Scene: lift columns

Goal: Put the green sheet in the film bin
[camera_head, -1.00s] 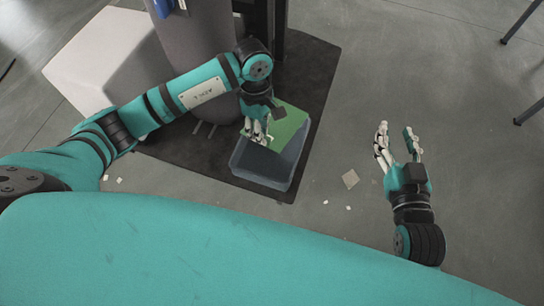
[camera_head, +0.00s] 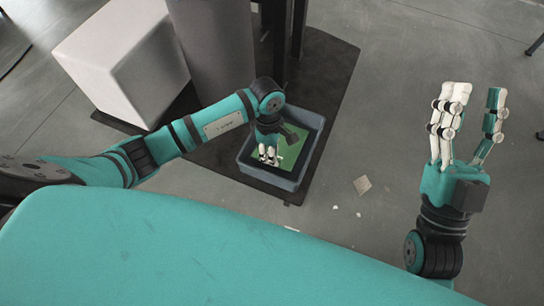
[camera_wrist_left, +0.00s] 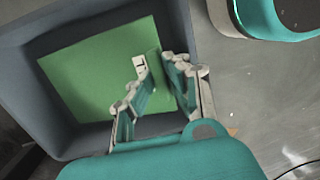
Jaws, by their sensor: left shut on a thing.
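The green sheet (camera_head: 289,146) is inside the grey-blue film bin (camera_head: 268,179), within its walls. In the left wrist view the sheet (camera_wrist_left: 88,72) spreads over much of the inside of the bin (camera_wrist_left: 22,60). My left gripper (camera_head: 268,157) reaches down into the bin. In the left wrist view its fingers (camera_wrist_left: 152,75) are closed on the near edge of the sheet. I cannot tell whether the sheet rests on the bin floor. My right gripper (camera_head: 470,110) is raised, open and empty, to the right of the bin.
The bin stands on a dark mat (camera_head: 335,75). A white block (camera_head: 125,62) and a grey column (camera_head: 213,45) stand behind and left. Small scraps, one a tan square (camera_head: 362,185), lie on the floor right of the bin. The floor between bin and right gripper is otherwise clear.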

